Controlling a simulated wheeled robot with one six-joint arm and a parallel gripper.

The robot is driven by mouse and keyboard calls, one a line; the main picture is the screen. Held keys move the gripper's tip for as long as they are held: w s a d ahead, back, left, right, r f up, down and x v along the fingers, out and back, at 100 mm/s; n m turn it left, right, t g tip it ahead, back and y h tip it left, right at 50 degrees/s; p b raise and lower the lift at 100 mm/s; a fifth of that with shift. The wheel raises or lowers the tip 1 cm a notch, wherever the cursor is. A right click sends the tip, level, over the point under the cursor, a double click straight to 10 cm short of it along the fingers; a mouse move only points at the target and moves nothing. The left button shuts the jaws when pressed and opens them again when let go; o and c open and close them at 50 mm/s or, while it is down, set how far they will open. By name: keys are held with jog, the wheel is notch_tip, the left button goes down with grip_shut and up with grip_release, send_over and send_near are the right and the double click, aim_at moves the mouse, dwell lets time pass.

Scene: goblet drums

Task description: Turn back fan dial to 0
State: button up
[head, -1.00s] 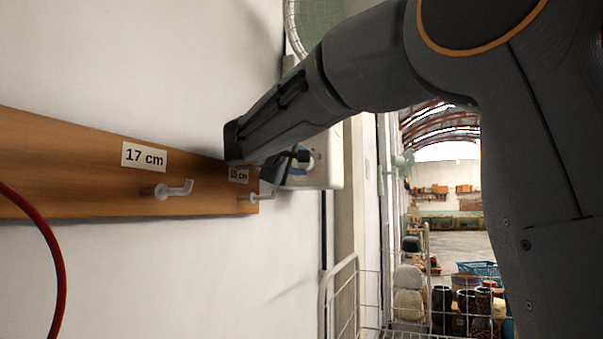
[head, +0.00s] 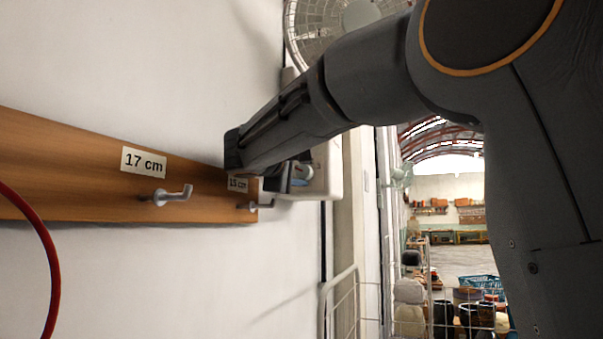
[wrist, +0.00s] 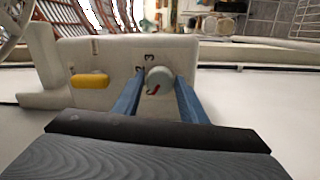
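The fan dial (wrist: 158,76) is a round grey-green knob with a red mark on the front of the white fan base (wrist: 110,57). The mark points to the lower left. The numbers 2 and 3 show beside the knob. In the wrist view, the blue fingers of my gripper (wrist: 157,84) stand on either side of the dial, with small gaps, so it looks open around it. In the head view, the fan base (head: 328,172) is on the wall behind my gripper (head: 301,173); the dial cannot be made out there.
A yellow knob (wrist: 90,81) sits left of the dial. The fan cage (head: 310,30) is above the base. A wooden hook rail (head: 80,175) with metal hooks runs along the wall beside my gripper. A white wire rack (head: 340,300) stands below.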

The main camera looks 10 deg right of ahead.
jog(key=shift+o, duration=1.1)
jog(key=b+v, duration=0.2)
jog(key=v, duration=0.5)
jog(key=shift+s+a, duration=0.25)
jog(key=shift+s, duration=0.1)
